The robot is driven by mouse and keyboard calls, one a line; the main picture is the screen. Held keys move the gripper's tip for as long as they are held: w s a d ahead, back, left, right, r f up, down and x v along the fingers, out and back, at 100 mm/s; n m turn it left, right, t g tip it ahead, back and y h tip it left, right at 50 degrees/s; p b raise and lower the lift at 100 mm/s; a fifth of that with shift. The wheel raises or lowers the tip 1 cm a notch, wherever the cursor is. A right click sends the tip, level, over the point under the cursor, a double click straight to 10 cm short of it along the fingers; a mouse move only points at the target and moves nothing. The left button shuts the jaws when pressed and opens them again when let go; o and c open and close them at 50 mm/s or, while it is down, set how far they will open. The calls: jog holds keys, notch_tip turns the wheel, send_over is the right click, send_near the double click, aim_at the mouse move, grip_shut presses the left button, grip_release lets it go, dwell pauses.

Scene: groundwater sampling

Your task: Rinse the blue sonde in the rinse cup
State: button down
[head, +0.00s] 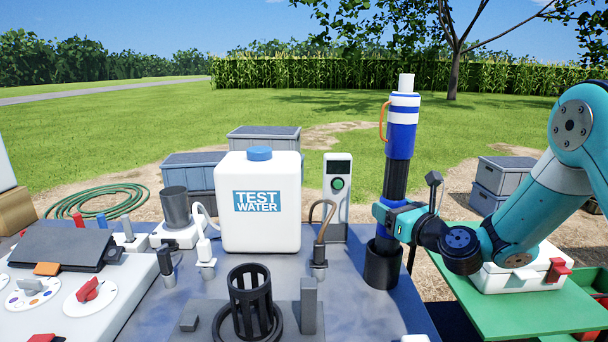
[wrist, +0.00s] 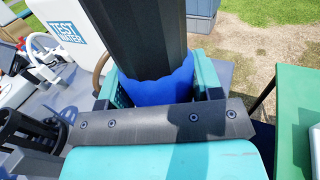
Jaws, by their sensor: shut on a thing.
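The blue sonde (head: 403,135) stands upright on the right of the table in the head view, with white bands, an orange handle and a dark middle section. My gripper (head: 388,222) is shut around its lower part. In the wrist view the sonde's dark section (wrist: 140,35) rises between my teal fingers (wrist: 155,88), with blue below it. The sonde's lower end goes down into a black cup (head: 382,268) and is hidden there. No label marks this cup as the rinse cup.
A black slotted holder (head: 240,295) is at the front. A green table (head: 500,310) with a white case (head: 515,275) is at right.

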aim_at(403, 186)
jog(key=shift+r+p, duration=3.15)
jog(key=shift+p, duration=0.15)
